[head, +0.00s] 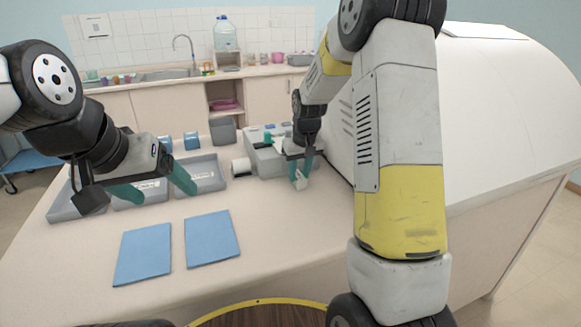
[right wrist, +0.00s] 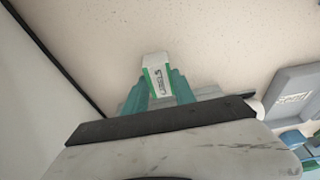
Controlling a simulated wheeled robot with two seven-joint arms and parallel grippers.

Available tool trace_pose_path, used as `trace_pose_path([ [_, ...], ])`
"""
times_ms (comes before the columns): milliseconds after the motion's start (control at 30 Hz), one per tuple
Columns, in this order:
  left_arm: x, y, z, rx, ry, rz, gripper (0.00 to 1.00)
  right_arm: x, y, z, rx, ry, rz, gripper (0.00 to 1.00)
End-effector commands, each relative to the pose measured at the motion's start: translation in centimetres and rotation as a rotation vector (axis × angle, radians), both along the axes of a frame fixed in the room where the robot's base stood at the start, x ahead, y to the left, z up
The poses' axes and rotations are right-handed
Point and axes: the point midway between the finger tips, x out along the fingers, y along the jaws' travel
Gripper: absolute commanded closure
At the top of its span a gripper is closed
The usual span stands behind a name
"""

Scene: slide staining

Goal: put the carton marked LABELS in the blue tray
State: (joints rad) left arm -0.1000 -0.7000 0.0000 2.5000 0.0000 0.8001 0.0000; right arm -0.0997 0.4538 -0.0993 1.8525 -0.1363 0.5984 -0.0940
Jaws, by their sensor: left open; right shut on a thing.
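My right gripper (head: 300,170) is shut on a small white carton (head: 301,183) with green edges, over the right part of the table. In the right wrist view the carton (right wrist: 156,63) sticks out between the green fingers, with dark lettering too small to read surely. My left gripper (head: 156,187) is open and empty, over the grey trays at the left. Two flat blue rectangles, a left one (head: 143,254) and a right one (head: 212,237), lie on the front of the table; I cannot tell whether they have rims.
Grey labelled trays (head: 207,185) stand in a row on the table's left. A grey machine (head: 265,160) stands just behind my right gripper. A large white curved housing (head: 490,110) bounds the right side. The table middle between rectangles and carton is clear.

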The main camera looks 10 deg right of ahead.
Motion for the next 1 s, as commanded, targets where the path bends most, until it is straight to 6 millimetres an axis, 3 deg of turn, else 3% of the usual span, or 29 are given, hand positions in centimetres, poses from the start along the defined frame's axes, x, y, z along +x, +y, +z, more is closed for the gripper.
trace_pose_path([
  [133, 0.0, 0.0, 0.0, 0.0, 0.0, 0.0, 0.21, 0.0, 0.0, -0.3, 0.0, 0.001, 0.0, 1.0],
  [167, 0.0, 0.0, 0.0, 0.0, 0.0, 0.0, 0.21, 0.0, 0.0, -0.3, 0.0, 0.0, 0.0, 0.62],
  [233, 0.0, 0.0, 0.0, 0.0, 0.0, 0.0, 0.21, 0.0, 0.0, -0.2, 0.0, 0.0, 0.0, 0.49],
  [267, 0.0, 0.0, 0.0, 0.0, 0.0, 0.0, 0.21, 0.0, 0.0, -0.2, 0.0, 0.0, 0.0, 0.46],
  [667, 0.0, 0.0, 0.0, 0.0, 0.0, 0.0, 0.21, -0.1, 0.0, 0.5, 0.0, -0.001, 0.0, 0.46],
  [1000, 0.0, 0.0, 0.0, 0.0, 0.0, 0.0, 0.21, -1.6, -0.3, 7.0, 0.0, -0.005, -0.001, 0.46],
])
